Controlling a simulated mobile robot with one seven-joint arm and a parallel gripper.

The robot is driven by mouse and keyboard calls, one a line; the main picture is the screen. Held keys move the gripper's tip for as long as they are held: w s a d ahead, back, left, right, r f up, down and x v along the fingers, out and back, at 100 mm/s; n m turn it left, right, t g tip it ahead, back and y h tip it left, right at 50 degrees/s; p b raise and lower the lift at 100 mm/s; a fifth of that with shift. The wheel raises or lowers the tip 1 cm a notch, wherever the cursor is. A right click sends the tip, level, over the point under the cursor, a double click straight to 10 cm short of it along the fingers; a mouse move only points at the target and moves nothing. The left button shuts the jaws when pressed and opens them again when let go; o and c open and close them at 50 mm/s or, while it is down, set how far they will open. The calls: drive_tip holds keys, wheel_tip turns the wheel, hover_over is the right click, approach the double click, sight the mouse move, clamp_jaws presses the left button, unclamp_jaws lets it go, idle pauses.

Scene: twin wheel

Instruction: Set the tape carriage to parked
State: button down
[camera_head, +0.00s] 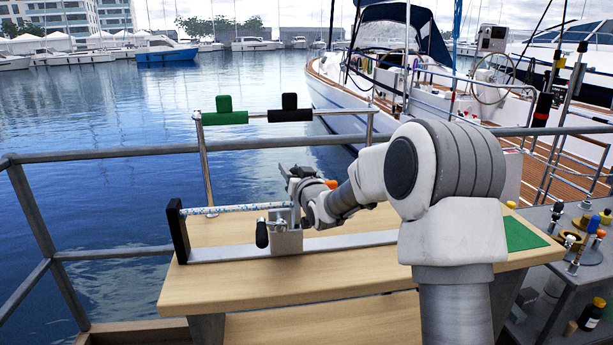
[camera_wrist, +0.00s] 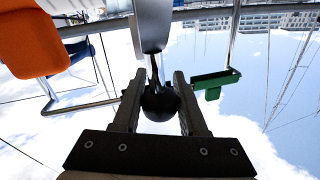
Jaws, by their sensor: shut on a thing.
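The tape carriage (camera_head: 288,241) is a grey block on a flat metal rail (camera_head: 226,253), near the rail's left part. A blue-and-white tape (camera_head: 235,208) runs from the black end plate (camera_head: 179,231) to the carriage. A black handle (camera_head: 262,234) hangs at the carriage's front left. My gripper (camera_head: 290,172) is over the carriage. In the wrist view my gripper (camera_wrist: 161,98) is shut on a dark round knob (camera_wrist: 158,106) on a metal stem. In the head view this knob is hidden, and its joint to the carriage cannot be made out.
A bar behind the table bears a green handle (camera_head: 225,112) and a black handle (camera_head: 290,109). The wooden table (camera_head: 245,285) has a green patch (camera_head: 522,233) at its right end. A grey side table (camera_head: 588,262) holds small fittings. A railing (camera_head: 105,155) and water lie beyond.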

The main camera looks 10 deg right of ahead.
drive_tip(key=a+b, duration=0.2)
drive_tip(key=a, duration=1.9)
drive_tip(key=shift+s+a+r+b, duration=0.1)
drive_tip(key=shift+a+b, duration=0.1)
drive_tip(key=shift+b, duration=0.15)
drive_tip(key=shift+c, duration=2.3)
unclamp_jaws()
drive_tip(key=shift+a, duration=0.15)
drive_tip(key=shift+s+d, duration=0.3)
drive_tip(key=shift+s, duration=0.1)
drive_tip(key=s+d+p, duration=0.1)
drive_tip(key=s+d, duration=0.2)
drive_tip(key=s, duration=1.3)
drive_tip(key=shift+s, duration=0.1)
